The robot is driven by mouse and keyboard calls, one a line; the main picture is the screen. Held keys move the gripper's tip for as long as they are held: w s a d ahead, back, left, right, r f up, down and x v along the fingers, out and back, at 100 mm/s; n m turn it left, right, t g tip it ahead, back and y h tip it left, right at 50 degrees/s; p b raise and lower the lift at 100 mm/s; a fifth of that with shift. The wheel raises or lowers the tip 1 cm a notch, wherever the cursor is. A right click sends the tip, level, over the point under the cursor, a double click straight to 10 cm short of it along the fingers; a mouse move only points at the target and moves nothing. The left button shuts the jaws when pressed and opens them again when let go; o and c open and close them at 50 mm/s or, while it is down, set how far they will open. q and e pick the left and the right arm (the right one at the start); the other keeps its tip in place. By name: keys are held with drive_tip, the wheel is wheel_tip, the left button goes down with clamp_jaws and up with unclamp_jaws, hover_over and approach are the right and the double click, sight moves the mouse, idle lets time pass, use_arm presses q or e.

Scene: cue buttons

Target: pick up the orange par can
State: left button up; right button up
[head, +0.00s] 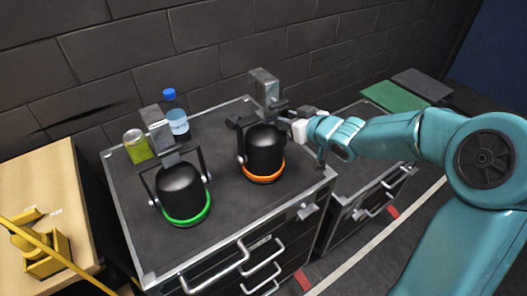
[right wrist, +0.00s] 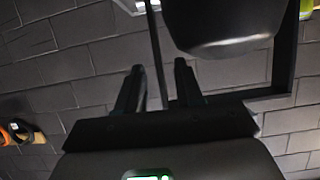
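The orange par can (head: 264,152), a black lamp with an orange ring at its lower rim, stands on the black case top. Its yoke and grey clamp (head: 264,88) rise above it. My right gripper (head: 287,115) is beside the yoke on its right side. In the right wrist view the two fingers (right wrist: 158,85) are apart, with a thin dark yoke bar (right wrist: 157,50) showing in the gap. I cannot tell how deep the bar sits. The dark can body (right wrist: 225,22) is at the top of that view. My left gripper is not in view.
A green-ringed par can (head: 182,192) stands to the left on the same case (head: 230,215). Behind it are a green-yellow can (head: 137,145) and a blue-capped bottle (head: 177,120). A wooden table (head: 50,185) with a yellow object is at left; a brick wall is behind.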

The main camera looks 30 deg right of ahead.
drive_tip(key=shift+x, duration=1)
drive_tip(key=shift+s+a+r, duration=0.1)
drive_tip(key=shift+s+r, duration=0.1)
drive_tip(key=shift+w+f, duration=0.15)
drive_tip(key=shift+w, duration=0.05)
clamp_jaws()
idle(0.4)
